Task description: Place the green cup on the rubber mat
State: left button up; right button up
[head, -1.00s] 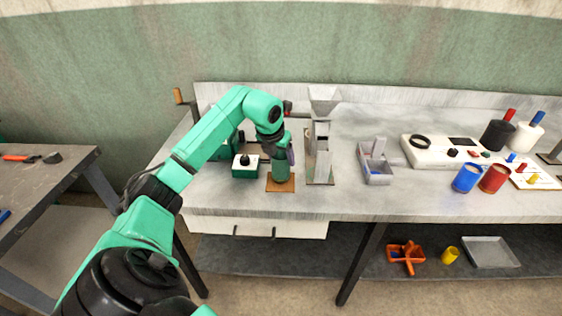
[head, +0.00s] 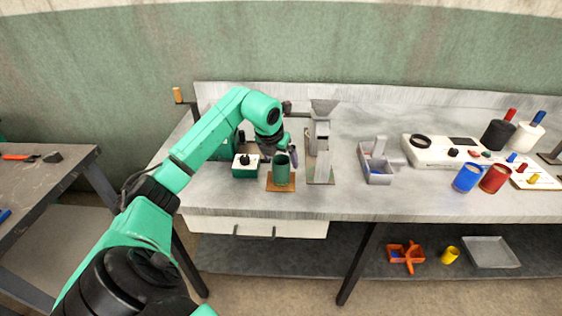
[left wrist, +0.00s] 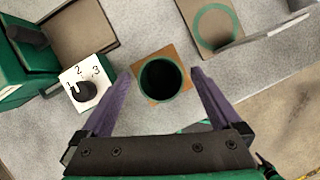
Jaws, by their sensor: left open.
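The green cup (head: 281,170) stands upright on a brown square mat (head: 288,188) near the front of the bench. In the left wrist view the cup (left wrist: 160,80) is seen from above, with its dark open mouth inside the mat's (left wrist: 181,55) outline. My left gripper (head: 289,150) is open and empty, just above and behind the cup. In the left wrist view its purple fingers (left wrist: 163,73) are spread on either side of the cup, with visible space between them and its rim. My right gripper is not in view.
A green box with a white dial face (head: 245,160) stands left of the cup. A grey stand with a funnel (head: 324,107) stands close on the right. Beyond are a grey tray (head: 378,179), a white device (head: 430,155) and blue (head: 467,179) and red (head: 494,180) cups.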

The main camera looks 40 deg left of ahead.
pick_arm(q)
jog(key=v, duration=1)
jog(key=shift+r+b, duration=0.25)
jog(key=shift+b, duration=0.1)
jog(key=shift+s+f, duration=0.1)
jog(key=shift+s, duration=0.1)
